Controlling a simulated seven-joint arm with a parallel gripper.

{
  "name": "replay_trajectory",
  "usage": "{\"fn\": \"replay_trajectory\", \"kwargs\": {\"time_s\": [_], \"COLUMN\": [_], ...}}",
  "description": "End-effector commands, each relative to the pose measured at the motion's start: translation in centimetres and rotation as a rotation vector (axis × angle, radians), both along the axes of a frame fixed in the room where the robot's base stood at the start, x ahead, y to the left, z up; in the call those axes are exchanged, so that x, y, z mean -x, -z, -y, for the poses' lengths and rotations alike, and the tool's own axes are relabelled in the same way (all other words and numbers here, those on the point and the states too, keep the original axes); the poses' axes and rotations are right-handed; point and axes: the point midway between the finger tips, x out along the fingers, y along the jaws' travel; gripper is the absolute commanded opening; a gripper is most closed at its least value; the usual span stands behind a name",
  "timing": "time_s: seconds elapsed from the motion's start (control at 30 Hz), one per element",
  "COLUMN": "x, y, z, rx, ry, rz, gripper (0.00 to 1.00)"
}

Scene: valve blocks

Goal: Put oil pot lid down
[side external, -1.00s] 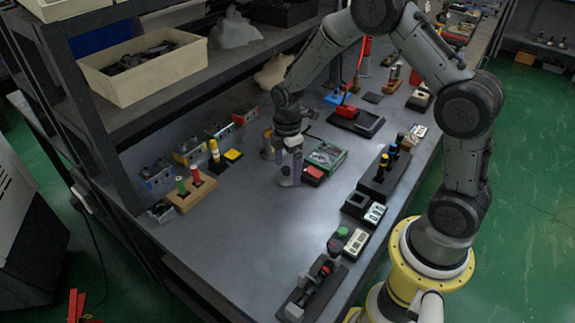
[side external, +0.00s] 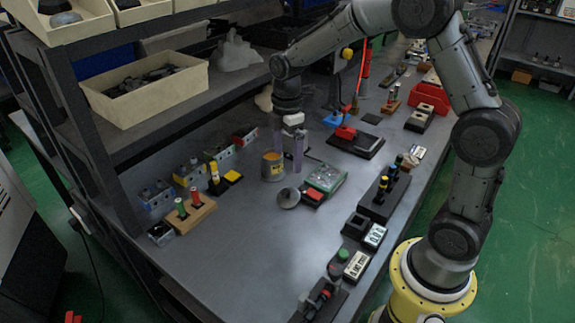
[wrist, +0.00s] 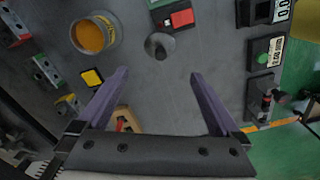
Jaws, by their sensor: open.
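The oil pot (side external: 272,168) stands upright on the bench without its lid, and orange oil fills its open top. It also shows at the top left of the wrist view (wrist: 108,36). The grey, cone-like lid (side external: 289,198) lies on the bench, in front of the pot and apart from it. The lid (wrist: 159,46) also shows at the top centre of the wrist view, beyond the fingertips. My gripper (side external: 288,160) is open and empty, raised above the bench by the pot. In the wrist view its fingers (wrist: 158,73) are wide apart with only bench between the tips.
A green tray with a red block (side external: 324,180) sits right of the lid. A wooden peg block (side external: 189,213) and a yellow-topped block (side external: 232,176) stand left. A black block with pegs (side external: 384,194) is at the right. The bench front-left of the lid is clear.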

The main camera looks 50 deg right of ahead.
Motion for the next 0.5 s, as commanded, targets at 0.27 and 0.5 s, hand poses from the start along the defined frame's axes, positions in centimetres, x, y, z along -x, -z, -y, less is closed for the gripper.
{"fn": "replay_trajectory", "kwargs": {"time_s": [0.27, 0.5], "x": [0.7, 7.1], "y": [-1.8, -8.9], "z": [-0.2, -2.1], "rx": [0.001, -0.02], "ry": [0.037, 0.371], "rz": [0.019, 0.172], "gripper": [1.0, 1.0]}}
